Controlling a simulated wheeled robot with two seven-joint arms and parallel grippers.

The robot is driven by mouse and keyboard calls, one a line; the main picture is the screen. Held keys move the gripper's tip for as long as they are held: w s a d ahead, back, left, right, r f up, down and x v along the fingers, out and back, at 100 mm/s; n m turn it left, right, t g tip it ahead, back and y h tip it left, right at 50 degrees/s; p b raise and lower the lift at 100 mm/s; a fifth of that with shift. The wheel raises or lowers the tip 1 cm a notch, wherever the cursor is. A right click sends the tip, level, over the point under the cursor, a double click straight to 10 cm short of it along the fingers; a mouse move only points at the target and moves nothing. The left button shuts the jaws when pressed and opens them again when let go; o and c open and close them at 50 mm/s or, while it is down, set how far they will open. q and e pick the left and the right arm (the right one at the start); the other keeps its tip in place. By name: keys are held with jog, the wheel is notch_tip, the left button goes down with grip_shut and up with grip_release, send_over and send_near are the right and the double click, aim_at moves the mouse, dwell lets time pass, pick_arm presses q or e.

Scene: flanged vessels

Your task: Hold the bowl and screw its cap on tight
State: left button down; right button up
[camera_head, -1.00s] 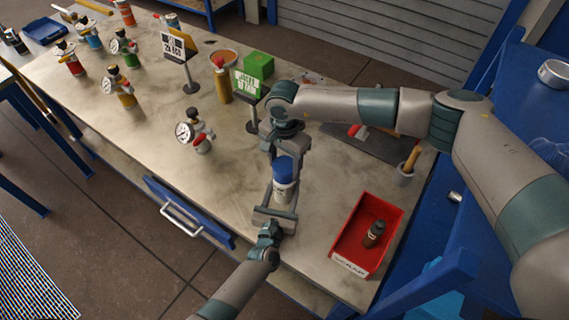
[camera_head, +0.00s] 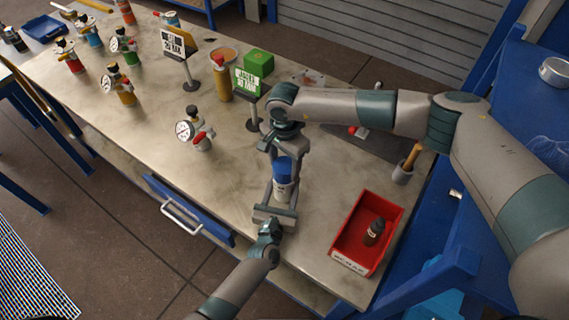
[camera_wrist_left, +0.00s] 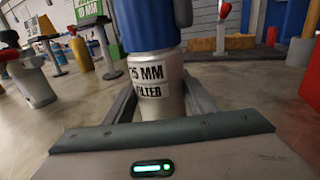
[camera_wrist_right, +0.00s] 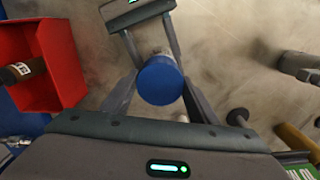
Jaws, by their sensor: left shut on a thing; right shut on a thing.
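The bowl is a silver filter bowl (camera_wrist_left: 157,85) with a "25 MM FILTER" label, standing upright between the fingers of my left gripper (camera_wrist_left: 160,105), which is shut on it. A blue cap (camera_wrist_right: 160,80) sits on top of the bowl. It also shows in the head view (camera_head: 284,170). My right gripper (camera_wrist_right: 160,88) comes from above, with its fingers on both sides of the blue cap, shut on it. In the head view, my right gripper (camera_head: 284,158) hides part of the cap. The thread between cap and bowl is hidden.
A red bin (camera_head: 345,250) with a dark bottle (camera_head: 374,231) stands right of the bowl. A gauge vessel (camera_head: 195,132), a yellow bottle (camera_head: 222,82), sign stands and a green box (camera_head: 259,64) stand farther back.

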jog(key=shift+m, duration=1.1)
jog(key=o, duration=1)
jog(key=shift+r, duration=0.1)
jog(key=shift+r, duration=2.15)
jog(key=shift+n, duration=0.3)
jog(key=shift+c, duration=0.3)
